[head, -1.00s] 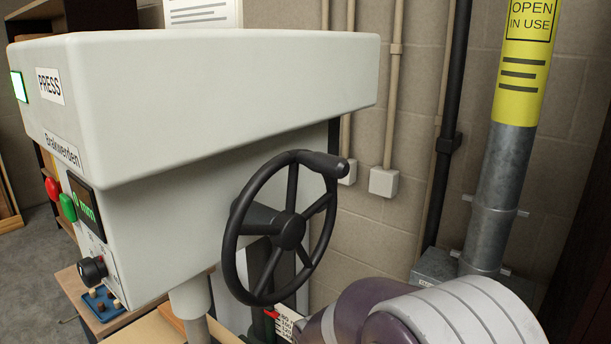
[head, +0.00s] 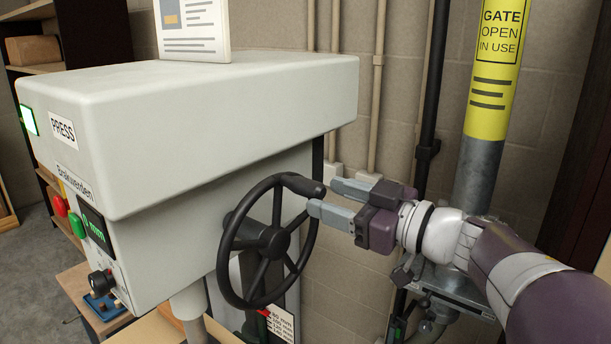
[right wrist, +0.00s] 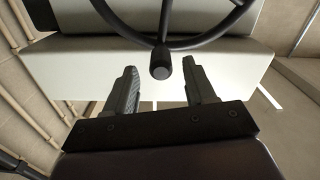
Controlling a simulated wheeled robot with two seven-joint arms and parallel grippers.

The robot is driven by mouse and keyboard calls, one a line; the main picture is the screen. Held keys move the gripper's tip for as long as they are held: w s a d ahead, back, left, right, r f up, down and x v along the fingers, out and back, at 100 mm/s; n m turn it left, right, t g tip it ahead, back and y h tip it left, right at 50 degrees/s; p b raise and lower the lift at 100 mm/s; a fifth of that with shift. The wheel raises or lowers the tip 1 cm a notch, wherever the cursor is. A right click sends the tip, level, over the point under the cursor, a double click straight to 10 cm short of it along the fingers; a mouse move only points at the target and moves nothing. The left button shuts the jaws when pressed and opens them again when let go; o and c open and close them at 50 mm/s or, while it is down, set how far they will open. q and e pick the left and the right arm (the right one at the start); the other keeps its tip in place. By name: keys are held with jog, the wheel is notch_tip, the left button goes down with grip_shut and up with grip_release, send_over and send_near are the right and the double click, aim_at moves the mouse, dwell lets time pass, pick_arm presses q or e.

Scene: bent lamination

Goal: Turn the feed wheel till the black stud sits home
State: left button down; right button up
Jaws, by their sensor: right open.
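The black feed wheel (head: 230,262) is on the right side of the white press (head: 230,100). Its handle knob (head: 304,186) sticks out at the upper right of the rim. My right gripper (head: 322,197) is open, its grey fingers pointing left at the knob. In the right wrist view the knob's end (right wrist: 161,72) shows between and just beyond the two fingertips (right wrist: 160,68), with no contact visible. A height scale with a red pointer (head: 264,313) shows below the wheel, partly hidden by it. I cannot make out the black stud. My left gripper is not in view.
A display (head: 94,228) and red and green buttons are on the press front. A blue tray (head: 101,306) with small pieces lies on the bench below. A grey duct with a yellow sign (head: 493,60) and wall pipes stand behind my right arm.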

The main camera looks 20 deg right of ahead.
aim_at(302, 188)
jog(key=p+x, duration=0.1)
jog(key=x, duration=0.4)
jog(key=shift+w+a+r+p, duration=0.15)
jog(key=shift+a+p, duration=0.1)
jog(key=shift+p, duration=0.1)
jog(key=shift+w+a, duration=0.3)
jog(key=shift+w, duration=0.2)
jog(key=shift+s, duration=0.15)
jog(key=shift+s+d, duration=0.1)
jog(key=c, duration=0.3)
grip_shut()
